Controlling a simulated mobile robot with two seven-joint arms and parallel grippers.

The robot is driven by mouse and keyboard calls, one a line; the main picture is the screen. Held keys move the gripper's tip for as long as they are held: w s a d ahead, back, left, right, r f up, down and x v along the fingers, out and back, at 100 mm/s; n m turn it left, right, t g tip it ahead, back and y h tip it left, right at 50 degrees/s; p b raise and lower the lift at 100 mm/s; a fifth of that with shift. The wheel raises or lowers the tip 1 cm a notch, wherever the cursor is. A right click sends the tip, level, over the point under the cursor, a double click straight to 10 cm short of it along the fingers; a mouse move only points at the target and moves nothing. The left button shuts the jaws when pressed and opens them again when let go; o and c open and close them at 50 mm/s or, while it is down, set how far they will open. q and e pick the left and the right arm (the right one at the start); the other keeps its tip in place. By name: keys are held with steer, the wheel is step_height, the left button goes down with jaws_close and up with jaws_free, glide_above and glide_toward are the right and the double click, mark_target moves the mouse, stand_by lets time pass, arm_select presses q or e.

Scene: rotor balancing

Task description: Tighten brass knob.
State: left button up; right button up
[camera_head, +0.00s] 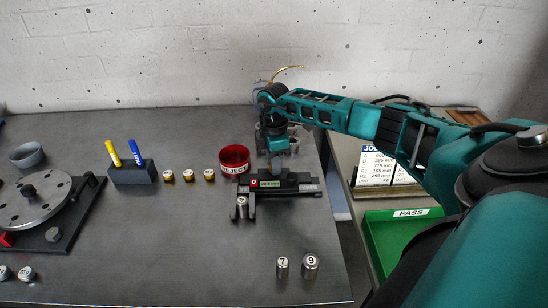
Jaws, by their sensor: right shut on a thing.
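Whether the cylinder touches the table is unclear. Three small brass-coloured knobs (188,175) stand in a row on the table, left of my gripper and apart from it. The rotor disc (40,205), grey with holes and a dark centre hub, sits on a dark base plate (62,262) at the far left. No brass knob shows clearly on the rotor. My left gripper is out of view.
A pen block (133,173) and a grey bowl (27,155) are further left. Cylinders marked 7 (282,266) and 9 (310,266) stand in front. A green PASS tray (385,245) is right. The middle front table is clear.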

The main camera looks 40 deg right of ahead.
steer(key=m, duration=0.4)
steer(key=shift+m, duration=0.4)
steer(key=shift+r+m, duration=0.1)
steer(key=shift+m, duration=2.4)
steer(key=o, duration=1.1)
steer(key=shift+c, duration=0.2)
step_height(320, 180, up, 13)
